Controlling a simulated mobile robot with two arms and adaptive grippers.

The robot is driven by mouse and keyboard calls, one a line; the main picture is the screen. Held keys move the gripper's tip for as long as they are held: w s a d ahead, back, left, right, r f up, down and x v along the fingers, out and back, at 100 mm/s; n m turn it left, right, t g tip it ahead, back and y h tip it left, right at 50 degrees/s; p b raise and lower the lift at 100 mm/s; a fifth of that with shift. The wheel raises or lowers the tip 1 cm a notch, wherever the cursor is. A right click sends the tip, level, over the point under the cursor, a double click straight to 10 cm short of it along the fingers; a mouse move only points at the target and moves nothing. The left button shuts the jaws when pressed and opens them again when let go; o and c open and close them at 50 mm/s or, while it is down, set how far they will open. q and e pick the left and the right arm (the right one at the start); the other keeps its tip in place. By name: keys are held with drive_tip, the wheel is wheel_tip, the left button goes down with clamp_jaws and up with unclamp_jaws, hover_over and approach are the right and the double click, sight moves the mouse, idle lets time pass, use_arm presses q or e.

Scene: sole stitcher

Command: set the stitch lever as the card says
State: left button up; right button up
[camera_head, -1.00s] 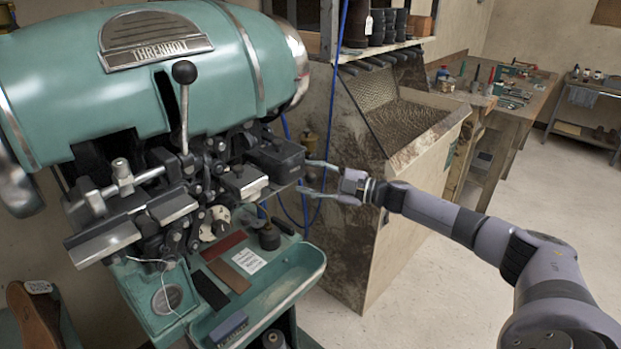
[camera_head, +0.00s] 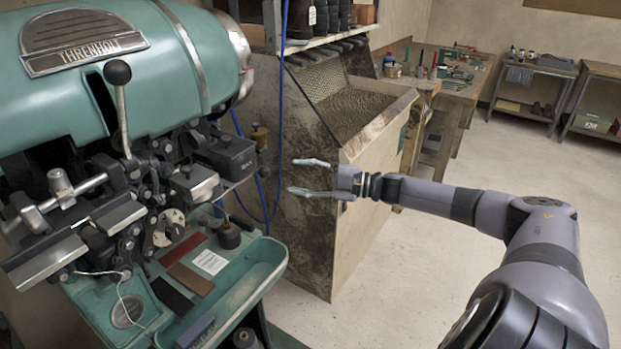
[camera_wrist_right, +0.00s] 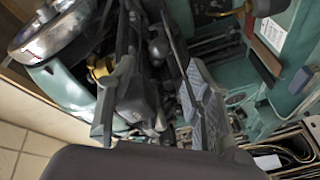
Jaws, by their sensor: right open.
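The stitch lever (camera_head: 121,105) rises from the mechanism of the green sole stitcher (camera_head: 130,45). Its shaft is thin and bright, with a black ball knob on top, and it stands close to upright. A small white card (camera_head: 208,262) lies among coloured strips on the machine's green tray; its print is too small to read. It also shows in the wrist view (camera_wrist_right: 272,33). My right gripper (camera_head: 304,177) is open and empty, to the right of the machine and apart from the lever. My left gripper is not in view.
A black box (camera_head: 228,157) juts from the machine's right side, toward my right gripper. A blue cable hangs behind it. A wooden bin with mesh (camera_head: 355,107) stands behind the gripper. Open floor (camera_head: 400,285) lies to the right.

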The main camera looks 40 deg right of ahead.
drive_tip(key=shift+v, duration=1.1)
